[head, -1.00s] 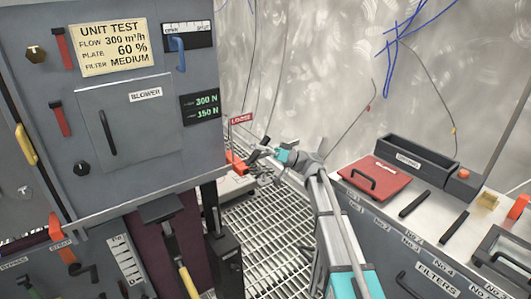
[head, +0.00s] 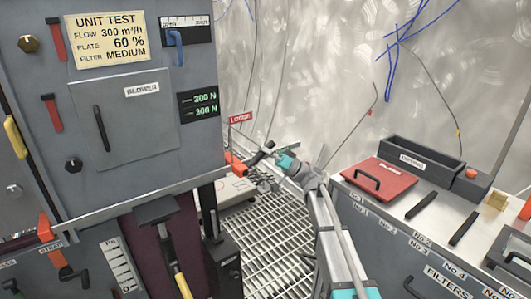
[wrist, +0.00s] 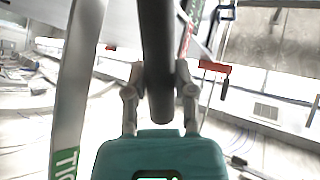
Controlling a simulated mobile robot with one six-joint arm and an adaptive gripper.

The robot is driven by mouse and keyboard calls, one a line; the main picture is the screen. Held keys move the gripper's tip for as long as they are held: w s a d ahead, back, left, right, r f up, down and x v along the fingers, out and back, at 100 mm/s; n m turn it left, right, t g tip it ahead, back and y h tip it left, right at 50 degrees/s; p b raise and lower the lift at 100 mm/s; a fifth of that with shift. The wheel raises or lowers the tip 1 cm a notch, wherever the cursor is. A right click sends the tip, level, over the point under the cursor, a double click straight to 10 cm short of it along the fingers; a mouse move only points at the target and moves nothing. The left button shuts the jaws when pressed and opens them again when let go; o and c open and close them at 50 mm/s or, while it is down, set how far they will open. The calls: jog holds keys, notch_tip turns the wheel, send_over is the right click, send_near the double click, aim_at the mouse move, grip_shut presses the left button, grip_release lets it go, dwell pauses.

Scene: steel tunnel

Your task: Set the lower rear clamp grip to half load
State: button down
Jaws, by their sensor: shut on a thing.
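My gripper (head: 268,170) is beside the cabinet's right rear side in the head view. In the wrist view my gripper (wrist: 158,100) has one finger on each side of a dark round bar-shaped grip (wrist: 155,45) and is shut on it. In the head view a short dark bar (head: 262,152) shows at the gripper; most of it is hidden. A red-orange handle (head: 235,165) sits just left of it. The green readout (head: 200,104) on the cabinet shows 300 N on both lines. I cannot read which clamp each line belongs to.
The grey cabinet (head: 125,170) with the blower door stands at left. A bench (head: 345,200) with a red lidded case (head: 380,178) and a dark tray (head: 425,158) is at right. Floor grating (head: 275,245) lies between. Blue cables (head: 395,45) hang at the rear wall.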

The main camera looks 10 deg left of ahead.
jog(key=c, duration=0.6)
grip_release()
jog(key=shift+s+a+f, duration=0.15)
jog(key=shift+s+a, duration=0.05)
jog(key=shift+a, duration=0.1)
jog(key=shift+c, duration=0.2)
jog(key=shift+o, duration=1)
jog(key=shift+d, duration=0.15)
